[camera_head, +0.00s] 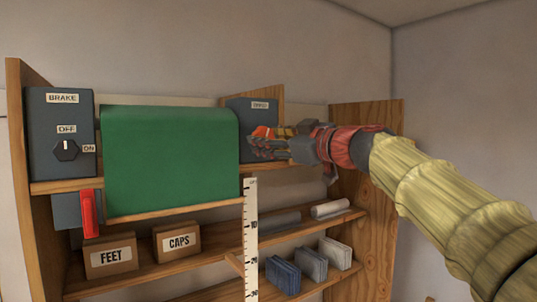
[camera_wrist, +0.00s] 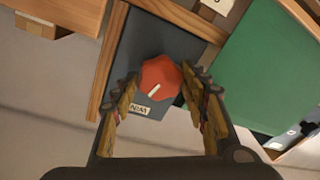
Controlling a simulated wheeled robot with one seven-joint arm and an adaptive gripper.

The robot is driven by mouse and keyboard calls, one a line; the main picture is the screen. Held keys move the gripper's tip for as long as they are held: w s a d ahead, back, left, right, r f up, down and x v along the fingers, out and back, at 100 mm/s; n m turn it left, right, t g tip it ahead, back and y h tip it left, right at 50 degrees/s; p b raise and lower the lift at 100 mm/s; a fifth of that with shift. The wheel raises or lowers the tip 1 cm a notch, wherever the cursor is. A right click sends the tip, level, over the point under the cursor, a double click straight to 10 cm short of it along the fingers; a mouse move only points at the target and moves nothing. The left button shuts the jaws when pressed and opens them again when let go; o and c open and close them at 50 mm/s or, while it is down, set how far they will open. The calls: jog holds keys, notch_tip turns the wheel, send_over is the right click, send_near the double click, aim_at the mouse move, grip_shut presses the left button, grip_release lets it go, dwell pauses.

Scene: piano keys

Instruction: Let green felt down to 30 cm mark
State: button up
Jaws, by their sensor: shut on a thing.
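The green felt (camera_head: 170,155) hangs from the shelf with a wooden bar (camera_head: 175,210) along its lower edge. A white ruler (camera_head: 250,245) stands at its right; the felt's lower right corner is above the 10 mark. My gripper (camera_head: 267,143) is at the dark box (camera_head: 237,115) right of the felt. In the wrist view, my gripper (camera_wrist: 163,85) has its fingers on both sides of a red knob (camera_wrist: 158,72) with a white pointer line, shut on it. The brake box (camera_head: 47,100) has a dial (camera_head: 66,150) whose white line points up toward OFF.
A red lever (camera_head: 88,213) hangs below the brake box. Boxes marked FEET (camera_head: 110,257) and CAPS (camera_head: 177,241) stand on the shelf below the felt. Grey and blue folded pieces (camera_head: 283,276) and a white roll (camera_head: 330,209) lie on lower shelves at right.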

jog(key=n+h+p, duration=0.1)
jog(key=n+p, duration=0.2)
jog(key=n, duration=0.6)
jog(key=n+h+p, duration=0.1)
jog(key=n+p, duration=0.2)
jog(key=n, duration=0.7)
jog(key=n+h+p, duration=0.1)
jog(key=n+p, duration=0.3)
jog(key=n, duration=0.5)
jog(key=shift+a+f+n+t+h, duration=0.2)
jog(key=shift+n+t+h, duration=0.1)
jog(key=shift+n+t, duration=0.1)
dwell(0.8)
dwell(0.4)
jog(key=o, duration=0.8)
jog(key=shift+s, duration=0.1)
jog(key=o, duration=0.4)
jog(key=shift+r, duration=0.15)
jog(key=shift+c, duration=0.2)
